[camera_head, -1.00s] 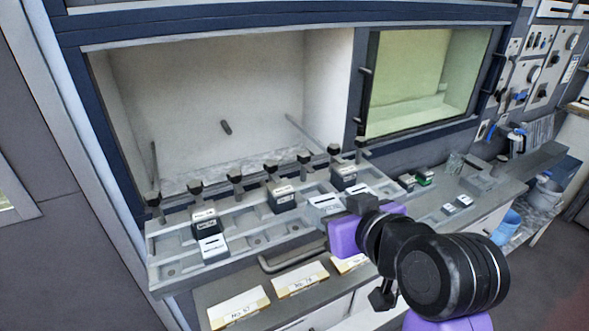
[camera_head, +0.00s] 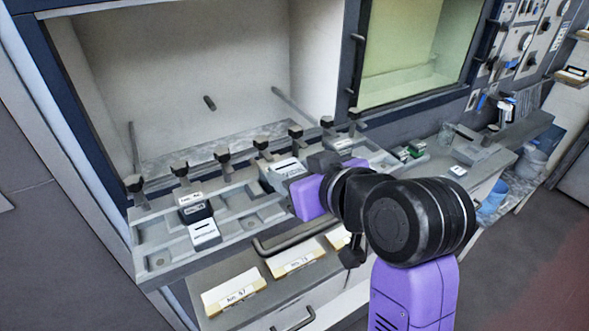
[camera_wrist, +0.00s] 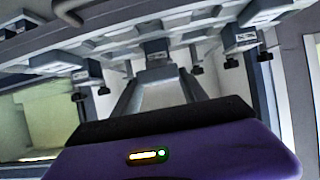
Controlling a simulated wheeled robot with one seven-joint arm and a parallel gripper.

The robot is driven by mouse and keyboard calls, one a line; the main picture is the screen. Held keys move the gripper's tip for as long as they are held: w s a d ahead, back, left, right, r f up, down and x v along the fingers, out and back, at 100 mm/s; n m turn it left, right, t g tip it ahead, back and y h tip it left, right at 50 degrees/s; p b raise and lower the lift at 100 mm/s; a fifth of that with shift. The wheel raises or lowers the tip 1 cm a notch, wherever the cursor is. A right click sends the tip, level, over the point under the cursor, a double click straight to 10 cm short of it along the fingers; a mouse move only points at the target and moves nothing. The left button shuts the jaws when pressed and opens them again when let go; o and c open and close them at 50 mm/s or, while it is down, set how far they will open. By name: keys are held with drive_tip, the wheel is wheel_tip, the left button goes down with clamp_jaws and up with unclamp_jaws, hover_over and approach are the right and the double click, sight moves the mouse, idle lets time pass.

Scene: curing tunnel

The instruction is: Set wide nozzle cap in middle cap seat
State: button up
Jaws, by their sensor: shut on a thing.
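A light cap with a white label, apparently the wide nozzle cap (camera_head: 287,167), is between my gripper's fingers and the stepped grey rack (camera_head: 148,232). In the wrist view the held cap (camera_wrist: 158,75) shows at the fingertips. My gripper (camera_wrist: 158,84) is shut on it over the middle of the rack. A dark, labelled block shows just beyond the cap there. The head view sees my gripper from behind, so the cap's underside and the middle cap seat are hidden. I cannot tell whether the cap touches the rack.
A bar handle (camera_head: 290,240) and labelled cards (camera_head: 236,293) lie in front.

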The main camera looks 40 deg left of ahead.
drive_tip(key=shift+f+b, duration=0.85)
drive_tip(key=shift+f, duration=1.15)
drive_tip(key=shift+d+f, duration=0.15)
drive_tip(key=shift+f, duration=0.8)
idle(0.5)
drive_tip(key=o, duration=1.6)
drive_tip(key=shift+o, duration=0.2)
